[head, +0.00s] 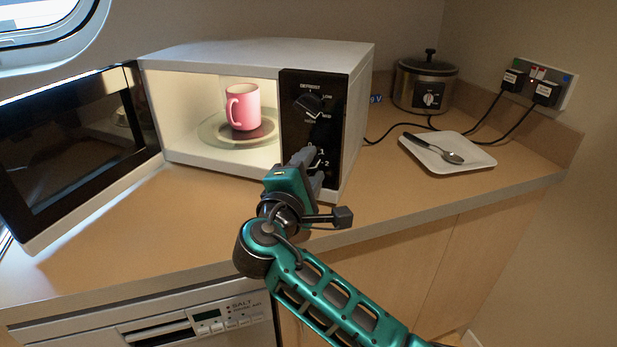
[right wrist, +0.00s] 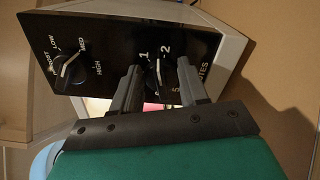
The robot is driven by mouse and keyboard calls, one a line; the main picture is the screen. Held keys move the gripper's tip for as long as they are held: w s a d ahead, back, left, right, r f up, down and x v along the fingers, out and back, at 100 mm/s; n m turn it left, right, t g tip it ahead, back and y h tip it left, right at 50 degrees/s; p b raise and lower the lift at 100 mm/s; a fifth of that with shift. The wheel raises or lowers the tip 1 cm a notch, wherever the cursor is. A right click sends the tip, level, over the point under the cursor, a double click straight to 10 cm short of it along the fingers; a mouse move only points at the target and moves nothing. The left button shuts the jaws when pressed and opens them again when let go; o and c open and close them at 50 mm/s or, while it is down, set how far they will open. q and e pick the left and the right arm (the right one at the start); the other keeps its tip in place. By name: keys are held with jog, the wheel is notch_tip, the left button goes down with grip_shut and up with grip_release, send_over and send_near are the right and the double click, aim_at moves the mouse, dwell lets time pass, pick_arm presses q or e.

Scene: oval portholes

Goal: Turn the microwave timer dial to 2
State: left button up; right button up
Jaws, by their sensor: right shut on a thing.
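The white microwave (head: 361,110) stands on the counter with its door open. Its black panel has an upper power dial (head: 309,103) and a lower timer dial (right wrist: 153,78) with 1 and 2 printed beside it. My right gripper (head: 308,162) is at the lower panel, its two fingers on either side of the timer dial and shut on it. In the head view the gripper hides most of this dial. In the right wrist view a white pointer line shows between the fingers, but its exact reading is unclear. My left gripper is not in view.
A pink mug (head: 243,107) stands on the plate inside the lit microwave. The open door (head: 75,150) extends left. A white dish (head: 425,155) with a spoon, a slow cooker (head: 425,82) and plugged-in cords are at the right. The counter's front is clear.

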jog(key=shift+f+m+b, duration=0.3)
jog(key=shift+m+b, duration=0.2)
jog(key=shift+m, duration=0.2)
jog(key=shift+m+b, duration=0.6)
jog(key=shift+m, duration=0.2)
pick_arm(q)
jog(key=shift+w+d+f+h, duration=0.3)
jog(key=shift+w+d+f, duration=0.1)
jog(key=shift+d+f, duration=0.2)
pick_arm(e)
jog(key=o, duration=1)
jog(key=shift+r, duration=0.1)
jog(key=shift+o, duration=0.2)
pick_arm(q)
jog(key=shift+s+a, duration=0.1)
